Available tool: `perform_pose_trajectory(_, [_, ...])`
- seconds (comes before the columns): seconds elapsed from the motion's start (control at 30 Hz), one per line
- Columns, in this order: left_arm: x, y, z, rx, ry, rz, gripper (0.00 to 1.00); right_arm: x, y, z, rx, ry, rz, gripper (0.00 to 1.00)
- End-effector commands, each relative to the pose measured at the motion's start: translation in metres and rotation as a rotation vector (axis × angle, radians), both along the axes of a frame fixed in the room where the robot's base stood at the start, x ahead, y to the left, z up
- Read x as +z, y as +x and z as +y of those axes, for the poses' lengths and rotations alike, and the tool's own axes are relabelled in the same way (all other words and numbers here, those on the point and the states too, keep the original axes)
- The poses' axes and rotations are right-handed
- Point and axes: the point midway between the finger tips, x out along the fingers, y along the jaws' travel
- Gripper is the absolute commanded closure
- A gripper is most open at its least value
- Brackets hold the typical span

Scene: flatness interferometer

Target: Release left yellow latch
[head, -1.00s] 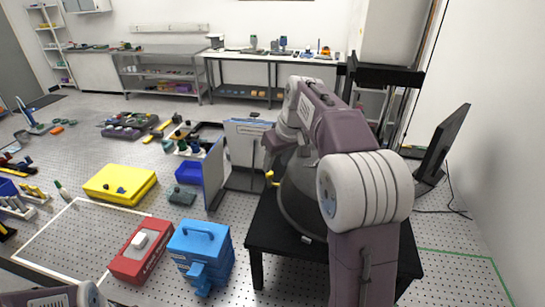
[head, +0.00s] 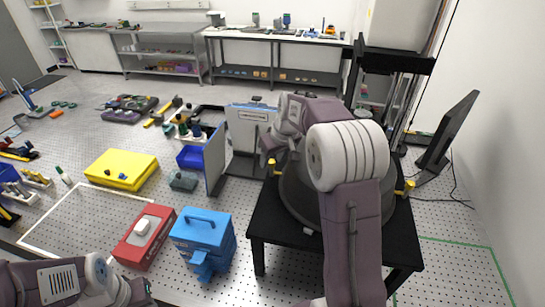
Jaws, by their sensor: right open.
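A dark grey round housing (head: 296,195) sits on a black table (head: 262,225). The left yellow latch (head: 271,167) is on its left side, and a right yellow latch (head: 405,188) shows on its right side. My right arm reaches over the housing, hiding much of it. My right gripper (head: 268,152) is open, pointing down just above the left latch; I cannot tell whether it touches the latch. My left arm is low at the bottom left, and its gripper (head: 135,292) is partly cut off at the frame edge, its jaws unclear.
A blue case (head: 205,232) and a red box (head: 145,238) stand left of the black table. A grey panelled cabinet (head: 247,135) stands behind the latch side. A monitor (head: 447,130) is at the right by the wall. A yellow case (head: 120,168) lies farther left.

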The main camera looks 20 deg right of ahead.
Motion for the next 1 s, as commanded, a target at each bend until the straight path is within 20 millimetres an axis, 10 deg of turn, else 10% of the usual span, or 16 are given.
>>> perform_pose_trajectory(0.17, [-0.0003, -0.0002, 0.0000, 0.000, 0.000, 0.000, 0.64, -0.0002, 0.0001, 0.0001, 0.000, 0.000, -0.001, 0.56])
perform_pose_trajectory(0.33, [-0.0003, -0.0002, 0.0000, 0.000, 0.000, 0.000, 0.64, -0.0001, 0.0001, 0.0003, 0.000, 0.000, -0.001, 1.00])
perform_pose_trajectory(1.0, [0.0063, -0.0001, 0.0000, 0.000, 0.000, 0.000, 0.64, 0.0009, 0.0005, 0.0029, -0.251, -0.001, -0.002, 1.00])
